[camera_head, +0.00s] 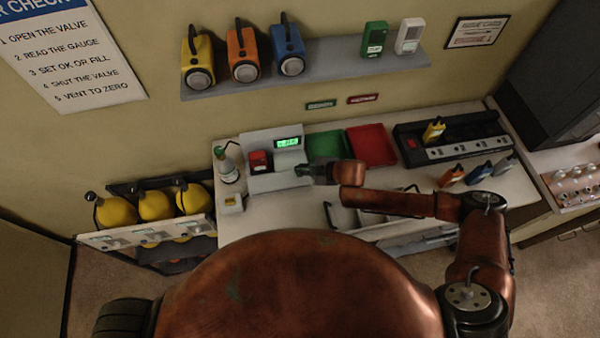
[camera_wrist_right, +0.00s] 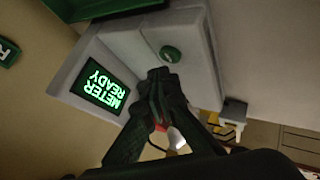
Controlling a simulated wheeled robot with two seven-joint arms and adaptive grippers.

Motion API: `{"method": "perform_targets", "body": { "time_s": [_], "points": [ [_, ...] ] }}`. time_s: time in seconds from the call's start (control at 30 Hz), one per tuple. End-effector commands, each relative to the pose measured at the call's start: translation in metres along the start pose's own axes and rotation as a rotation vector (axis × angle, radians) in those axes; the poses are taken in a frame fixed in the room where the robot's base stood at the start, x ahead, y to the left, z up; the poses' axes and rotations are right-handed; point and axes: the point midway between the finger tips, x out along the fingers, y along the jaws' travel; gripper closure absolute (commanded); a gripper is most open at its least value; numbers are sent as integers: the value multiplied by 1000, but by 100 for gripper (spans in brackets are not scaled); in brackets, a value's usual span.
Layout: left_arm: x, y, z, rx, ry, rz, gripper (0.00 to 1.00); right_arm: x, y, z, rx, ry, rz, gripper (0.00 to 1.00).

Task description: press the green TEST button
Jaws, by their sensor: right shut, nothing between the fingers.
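The green button (camera_wrist_right: 170,54) is a small round cap on the pale sloped face of the meter (camera_wrist_right: 187,45). The meter's lit screen (camera_wrist_right: 102,88) reads METER READY, upside down in the right wrist view. In the head view the meter (camera_head: 262,141) stands at the back left of the bench, with its screen (camera_head: 288,142) lit green. My right gripper (camera_wrist_right: 158,74) is shut and empty, its fingertips just short of the button in the picture; I cannot tell whether they touch. In the head view the right gripper (camera_head: 303,171) is over the meter's front and the button cannot be made out.
A red block (camera_head: 258,161) and a white bottle (camera_head: 227,166) are left of the gripper. A green tray (camera_head: 326,146) and a red tray (camera_head: 371,146) lie to the right. A dark charger rack (camera_head: 455,137) stands farther right. A shelf (camera_head: 330,72) with lamps hangs above.

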Motion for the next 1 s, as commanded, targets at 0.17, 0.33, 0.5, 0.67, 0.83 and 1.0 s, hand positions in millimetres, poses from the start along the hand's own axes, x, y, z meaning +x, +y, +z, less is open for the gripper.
{"method": "perform_targets", "body": {
  "time_s": [0.17,0.33,0.5,0.67,0.83,1.0],
  "points": [
    [0,0,0,0,0,0,60,2,-2,1,0,0,0,100],
    [-1,0,0,0,0,0,60,5,-4,4,1,0,0,100],
    [-1,0,0,0,0,0,60,6,-4,4,0,0,0,100],
    [-1,0,0,0,0,0,60,6,-4,4,0,0,0,100],
    [0,0,0,0,0,0,60,7,-5,5,0,0,0,100],
    [0,0,0,0,0,0,60,8,-6,6,0,0,0,100]
  ]
}}
